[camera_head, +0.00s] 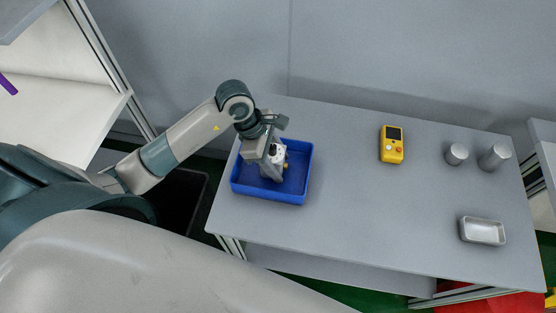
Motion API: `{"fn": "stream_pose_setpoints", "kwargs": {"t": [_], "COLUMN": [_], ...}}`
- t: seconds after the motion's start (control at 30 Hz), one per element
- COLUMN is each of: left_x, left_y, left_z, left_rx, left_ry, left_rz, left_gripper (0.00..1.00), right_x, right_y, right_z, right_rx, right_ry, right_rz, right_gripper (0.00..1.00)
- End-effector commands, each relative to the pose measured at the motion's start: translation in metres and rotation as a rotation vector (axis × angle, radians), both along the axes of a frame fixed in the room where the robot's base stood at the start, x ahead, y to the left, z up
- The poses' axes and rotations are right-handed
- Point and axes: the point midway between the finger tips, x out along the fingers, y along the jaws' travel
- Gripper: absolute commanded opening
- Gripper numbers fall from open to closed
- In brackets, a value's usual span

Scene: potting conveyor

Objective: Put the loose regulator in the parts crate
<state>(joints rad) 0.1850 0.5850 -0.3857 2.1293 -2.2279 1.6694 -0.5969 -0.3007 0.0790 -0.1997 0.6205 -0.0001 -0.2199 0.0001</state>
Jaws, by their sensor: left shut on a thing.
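The blue parts crate (298,195) stands at the left end of the grey table. My left gripper (270,171) points down over the crate, with its fingers within the outline of the crate. It is shut on the regulator (279,155), a small whitish part with an orange-yellow bit at its right side. The gripper hides part of the regulator. I cannot tell whether the regulator touches the crate floor. My right gripper is not in view.
The table (360,220) is clear in the middle. A yellow device (391,145) lies at the back. Two grey metal cylinders (456,154) (494,157) stand at the right, and a small metal tray (482,231) lies at the front right. A wall runs behind.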

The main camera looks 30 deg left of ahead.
Motion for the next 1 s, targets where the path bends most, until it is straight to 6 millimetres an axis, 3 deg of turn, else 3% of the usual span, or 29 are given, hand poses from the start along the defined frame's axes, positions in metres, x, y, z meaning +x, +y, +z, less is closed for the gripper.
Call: {"fn": "stream_pose_setpoints", "kwargs": {"t": [0.47,0.5,0.57,1.0], "left_x": [0.0003,-0.0001,-0.0001,0.0000], "left_y": [0.0001,0.0002,0.0001,0.0000], "left_z": [-0.0085,-0.0089,-0.0078,-0.0049], "left_rx": [0.000,0.001,0.000,0.000], "left_ry": [-0.002,0.000,0.000,0.000], "left_rz": [-0.001,-0.002,-0.001,0.000], "left_gripper": [0.14,0.51,0.65,0.67], "right_x": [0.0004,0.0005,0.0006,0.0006], "right_y": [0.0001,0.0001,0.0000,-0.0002], "right_z": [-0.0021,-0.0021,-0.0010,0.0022], "right_rx": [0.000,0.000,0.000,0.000], "right_ry": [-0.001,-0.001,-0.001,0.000], "right_rz": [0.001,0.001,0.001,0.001], "right_gripper": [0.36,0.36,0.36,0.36]}}
